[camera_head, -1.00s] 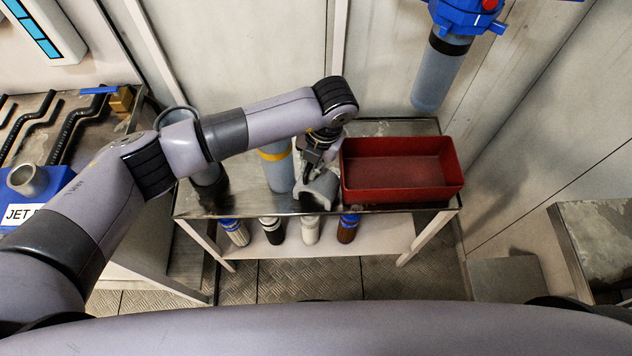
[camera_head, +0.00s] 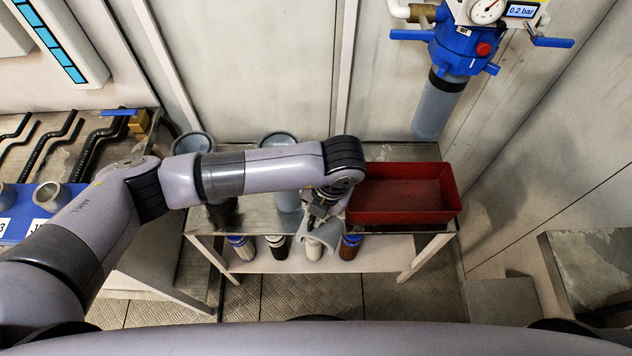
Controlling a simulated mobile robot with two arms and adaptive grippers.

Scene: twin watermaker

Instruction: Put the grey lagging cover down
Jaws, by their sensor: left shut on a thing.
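The grey lagging cover (camera_head: 328,238) is a curved half-shell, just left of the red tray (camera_head: 402,213). It appears over the front edge of the metal table (camera_head: 262,219); I cannot tell whether it touches the top. My left gripper (camera_head: 319,216) is shut on it from above, and my wrist hides part of the grip. My right gripper is out of view.
Two grey canisters (camera_head: 279,139) stand left of the cover, partly behind my arm. Several filter cartridges (camera_head: 349,247) stand on the lower shelf. A blue-headed filter housing (camera_head: 435,105) hangs on the wall at the back right. Bare tabletop shows behind the tray.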

